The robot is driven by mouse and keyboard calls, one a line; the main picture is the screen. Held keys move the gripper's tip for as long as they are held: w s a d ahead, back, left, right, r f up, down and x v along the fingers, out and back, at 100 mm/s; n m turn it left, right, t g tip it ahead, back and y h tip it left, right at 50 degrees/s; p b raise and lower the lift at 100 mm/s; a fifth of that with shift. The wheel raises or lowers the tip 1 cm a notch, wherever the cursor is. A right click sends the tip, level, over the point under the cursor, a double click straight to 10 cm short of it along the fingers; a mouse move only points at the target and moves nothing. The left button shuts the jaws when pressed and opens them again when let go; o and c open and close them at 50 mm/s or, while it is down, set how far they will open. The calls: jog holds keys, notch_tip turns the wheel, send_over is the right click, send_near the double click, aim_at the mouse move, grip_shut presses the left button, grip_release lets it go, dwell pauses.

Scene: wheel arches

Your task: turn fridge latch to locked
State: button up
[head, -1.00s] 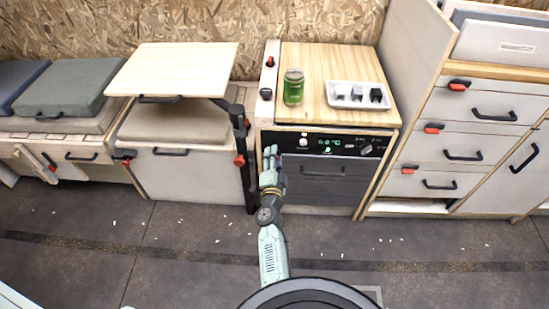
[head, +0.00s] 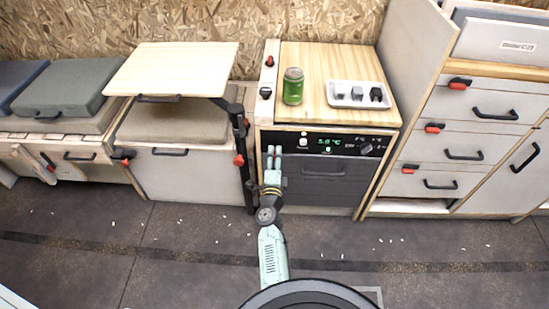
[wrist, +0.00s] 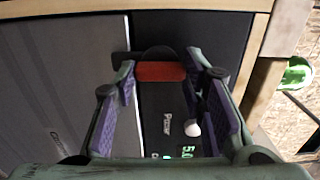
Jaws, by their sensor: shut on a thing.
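The fridge (head: 323,177) is the dark-fronted unit with a black control panel, under the wooden counter. Its latch (wrist: 160,71) shows in the wrist view as a red-orange tab on a dark rounded base, at the panel's edge. My gripper (head: 274,152) is at the upper left of the fridge front. In the wrist view my gripper (wrist: 165,78) has one finger on each side of the latch and is shut on it. The gripper hides the latch in the head view. Exact finger contact is hard to see.
A green can (head: 293,87) and a white tray (head: 357,104) with small blocks stand on the counter. A black post (head: 242,155) with a red knob is close left of my gripper. Drawers (head: 465,140) with red latches stand right. The floor in front is mostly clear.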

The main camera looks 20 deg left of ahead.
jog(key=o, duration=1.2)
jog(key=shift+c, duration=0.2)
jog(key=v, duration=0.7)
jog(key=shift+s, duration=0.25)
jog(key=shift+d, duration=0.1)
